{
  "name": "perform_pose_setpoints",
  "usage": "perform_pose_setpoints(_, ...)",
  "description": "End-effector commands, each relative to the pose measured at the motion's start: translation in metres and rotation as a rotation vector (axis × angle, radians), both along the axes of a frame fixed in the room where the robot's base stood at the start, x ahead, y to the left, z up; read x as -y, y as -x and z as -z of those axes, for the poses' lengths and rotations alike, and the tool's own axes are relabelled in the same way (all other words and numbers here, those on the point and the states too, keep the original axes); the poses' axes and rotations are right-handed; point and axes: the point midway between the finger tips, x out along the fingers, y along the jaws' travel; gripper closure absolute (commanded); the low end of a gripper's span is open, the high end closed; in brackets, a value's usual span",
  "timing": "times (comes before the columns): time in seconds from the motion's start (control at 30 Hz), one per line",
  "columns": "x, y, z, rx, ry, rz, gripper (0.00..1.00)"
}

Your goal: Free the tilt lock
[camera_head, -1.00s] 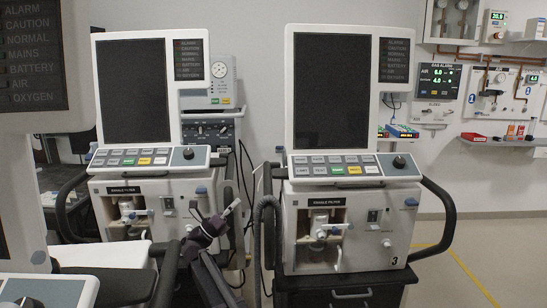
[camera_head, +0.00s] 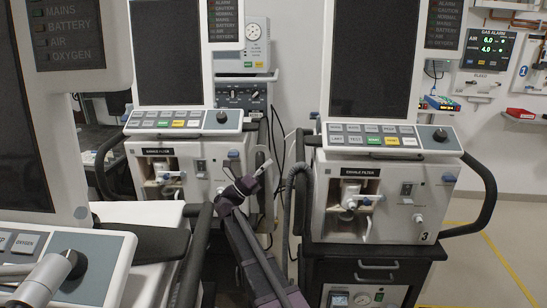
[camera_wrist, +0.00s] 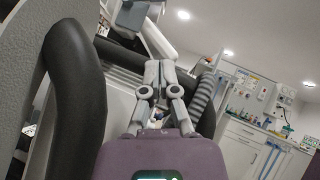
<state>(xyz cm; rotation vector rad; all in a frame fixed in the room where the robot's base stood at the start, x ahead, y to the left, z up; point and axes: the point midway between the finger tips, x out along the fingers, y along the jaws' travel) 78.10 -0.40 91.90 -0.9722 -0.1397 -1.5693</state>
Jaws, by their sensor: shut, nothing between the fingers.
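My gripper (camera_head: 264,167) is in front of the middle ventilator (camera_head: 145,205), its grey fingers pointing up and right. In the wrist view the fingers (camera_wrist: 160,66) are together with nothing between them. A pale grey bar (camera_wrist: 155,38) shows beyond the tips; I cannot tell whether they touch it. I cannot surely pick out the tilt lock. Ventilator 3 (camera_head: 331,218) stands upright to the right of my gripper.
A thick black handle (camera_wrist: 73,75) runs close left of my gripper in the wrist view, with a ribbed hose (camera_wrist: 203,95) at right. Another black handle (camera_head: 485,195) curves around ventilator 3. Open floor (camera_head: 500,240) with yellow lines lies at the right.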

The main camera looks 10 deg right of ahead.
Motion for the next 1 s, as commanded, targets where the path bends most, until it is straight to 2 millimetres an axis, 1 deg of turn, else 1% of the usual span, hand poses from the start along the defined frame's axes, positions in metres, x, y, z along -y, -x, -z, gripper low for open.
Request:
perform_pose_setpoints(0.03,0.004,0.0,-0.005,0.0,0.0,0.002,1.0)
perform_pose_setpoints(0.27,0.021,-0.002,-0.022,0.0,0.0,0.0,1.0)
perform_pose_setpoints(1.0,0.087,-0.009,-0.077,0.0,0.0,0.0,1.0)
